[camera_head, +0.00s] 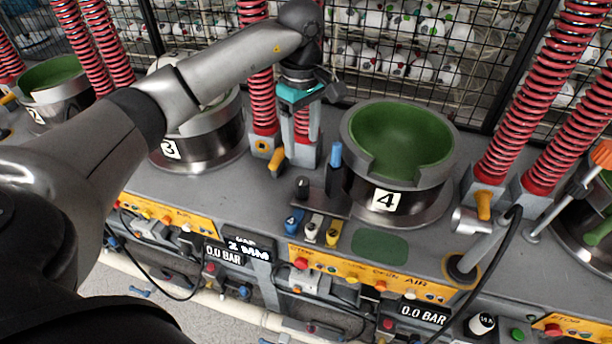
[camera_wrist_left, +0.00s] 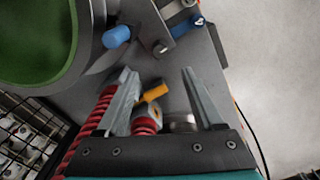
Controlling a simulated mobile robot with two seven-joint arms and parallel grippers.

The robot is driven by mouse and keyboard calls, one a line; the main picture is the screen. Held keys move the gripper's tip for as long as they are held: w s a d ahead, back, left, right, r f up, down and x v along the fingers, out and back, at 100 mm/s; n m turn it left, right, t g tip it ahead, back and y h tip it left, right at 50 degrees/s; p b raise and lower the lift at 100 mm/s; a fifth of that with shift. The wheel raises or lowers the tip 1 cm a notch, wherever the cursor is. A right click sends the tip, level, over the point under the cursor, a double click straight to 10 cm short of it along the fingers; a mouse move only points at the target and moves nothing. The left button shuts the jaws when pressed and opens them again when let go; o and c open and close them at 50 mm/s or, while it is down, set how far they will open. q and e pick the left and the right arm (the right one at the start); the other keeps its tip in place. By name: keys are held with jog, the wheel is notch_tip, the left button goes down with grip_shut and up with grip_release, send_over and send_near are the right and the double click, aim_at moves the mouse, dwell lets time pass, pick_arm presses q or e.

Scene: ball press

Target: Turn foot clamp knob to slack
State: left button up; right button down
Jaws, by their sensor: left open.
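An orange foot clamp knob (camera_head: 277,160) sits on a grey block at the foot of the red springs, left of the press marked 4. In the left wrist view the orange knob (camera_wrist_left: 155,92) shows between the finger lines, with the white and red spring foot behind it. My left gripper (camera_head: 302,128) points down above and beside this knob. Its two fingers (camera_wrist_left: 157,74) are spread, with nothing held between them. I cannot tell the exact height gap to the knob. A second orange knob (camera_head: 483,205) is at the spring foot right of press 4. My right gripper is not in view.
The green-lined bowl (camera_head: 400,140) of press 4 stands right of the gripper. A blue-tipped lever (camera_head: 336,155) and a black knob (camera_head: 302,188) rise close by. Red springs (camera_head: 262,100) and a wire mesh (camera_head: 420,45) with balls lie behind. Coloured buttons line the front edge.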

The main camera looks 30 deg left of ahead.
aim_at(303, 181)
pick_arm(q)
jog(key=f, duration=0.4)
jog(key=shift+s, duration=0.2)
notch_tip(303, 181, down, 8)
jog(key=shift+w+d+r+p, duration=0.1)
jog(key=shift+r+p, duration=0.1)
jog(key=shift+p, duration=0.15)
jog(key=shift+f, duration=0.6)
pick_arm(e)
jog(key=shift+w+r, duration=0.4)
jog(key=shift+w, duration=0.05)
pick_arm(q)
jog(key=shift+c, duration=0.4)
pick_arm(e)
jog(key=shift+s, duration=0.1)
pick_arm(q)
jog(key=c, duration=0.3)
grip_shut()
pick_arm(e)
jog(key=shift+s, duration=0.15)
